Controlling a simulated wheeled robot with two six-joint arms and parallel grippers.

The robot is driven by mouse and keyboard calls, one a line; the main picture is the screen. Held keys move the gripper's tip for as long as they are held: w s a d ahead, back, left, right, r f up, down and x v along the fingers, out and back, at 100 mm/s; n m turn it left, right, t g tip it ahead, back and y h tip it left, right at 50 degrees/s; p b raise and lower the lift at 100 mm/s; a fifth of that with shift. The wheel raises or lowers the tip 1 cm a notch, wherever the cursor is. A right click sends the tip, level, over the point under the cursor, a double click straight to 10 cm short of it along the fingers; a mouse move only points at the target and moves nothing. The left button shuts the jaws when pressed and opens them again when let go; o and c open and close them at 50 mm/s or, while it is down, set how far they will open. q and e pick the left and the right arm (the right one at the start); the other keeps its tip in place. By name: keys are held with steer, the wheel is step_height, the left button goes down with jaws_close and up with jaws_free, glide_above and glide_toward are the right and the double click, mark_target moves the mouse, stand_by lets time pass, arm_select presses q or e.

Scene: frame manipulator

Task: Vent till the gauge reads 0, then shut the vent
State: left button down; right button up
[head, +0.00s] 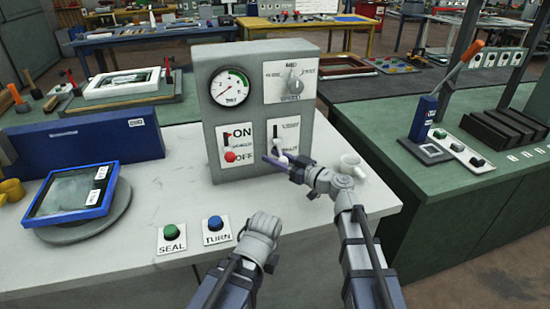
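A grey control box (262,115) stands on the white bench. Its round gauge (230,88) has a green and red scale; the needle's exact reading is too small to tell. Below the dial (291,84) is a panel with a white lever (277,142), its label too blurred to read. An ON/OFF switch (230,156) with a red knob sits to its left. My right gripper (274,161) is at the lower end of the lever panel and partly covers it; contact is unclear. My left gripper (262,228) is low over the bench front, its fingers hidden.
A green SEAL button (170,232) and a blue TURN button (215,224) are at the bench front. A white mug (352,165) stands right of the box. A blue-framed panel (72,191) lies on a round turntable at left. Bare bench lies between.

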jaws_close()
stand_by(0.9)
